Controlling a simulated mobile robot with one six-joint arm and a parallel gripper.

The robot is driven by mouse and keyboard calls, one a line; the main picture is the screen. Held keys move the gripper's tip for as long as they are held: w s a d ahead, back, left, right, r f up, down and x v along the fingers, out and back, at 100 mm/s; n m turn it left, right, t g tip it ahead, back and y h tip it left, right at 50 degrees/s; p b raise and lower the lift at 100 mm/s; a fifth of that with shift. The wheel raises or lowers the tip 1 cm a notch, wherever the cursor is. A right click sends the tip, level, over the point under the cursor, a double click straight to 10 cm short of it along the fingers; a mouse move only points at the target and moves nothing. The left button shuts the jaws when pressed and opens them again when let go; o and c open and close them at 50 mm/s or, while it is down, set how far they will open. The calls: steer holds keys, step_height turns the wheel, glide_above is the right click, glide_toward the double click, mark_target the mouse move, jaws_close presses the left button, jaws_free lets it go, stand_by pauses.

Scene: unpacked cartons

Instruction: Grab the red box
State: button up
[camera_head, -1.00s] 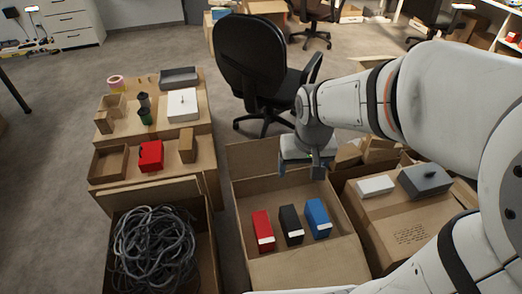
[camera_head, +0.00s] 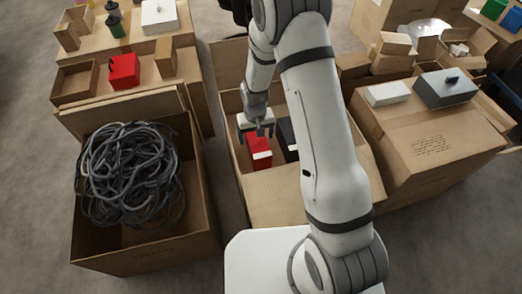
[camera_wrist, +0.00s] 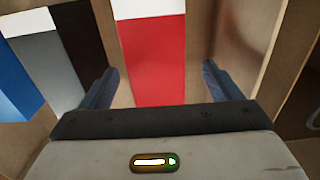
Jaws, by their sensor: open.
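The red box (camera_head: 257,150) with a white end stands in the open middle carton (camera_head: 282,205). My gripper (camera_head: 258,130) is over the far end of the red box in the head view, pointing down. In the wrist view the red box (camera_wrist: 153,60) lies between the two spread fingers of my gripper (camera_wrist: 160,70), with a gap visible on each side. The jaws are open and hold nothing. The black box (camera_head: 286,135) stands just right of the red one and is partly behind my arm. The blue box (camera_wrist: 14,82) shows only in the wrist view.
The carton wall (camera_wrist: 240,35) is close to one finger in the wrist view. A carton of coiled cable (camera_head: 130,175) stands left. Another red object (camera_head: 123,71) sits on the left cartons. A white box (camera_head: 387,93) and grey box (camera_head: 446,88) top the right carton.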

steer(key=f+b, duration=0.1)
steer(key=f, duration=0.1)
steer(key=f+b, duration=0.1)
steer(key=f, duration=0.1)
steer(key=f+b, duration=0.1)
steer(key=f, duration=0.2)
steer(key=shift+d+f, duration=0.1)
steer(key=shift+d, duration=0.15)
steer(key=shift+c, duration=0.4)
steer(key=shift+w, duration=0.1)
steer(key=c, duration=1.3)
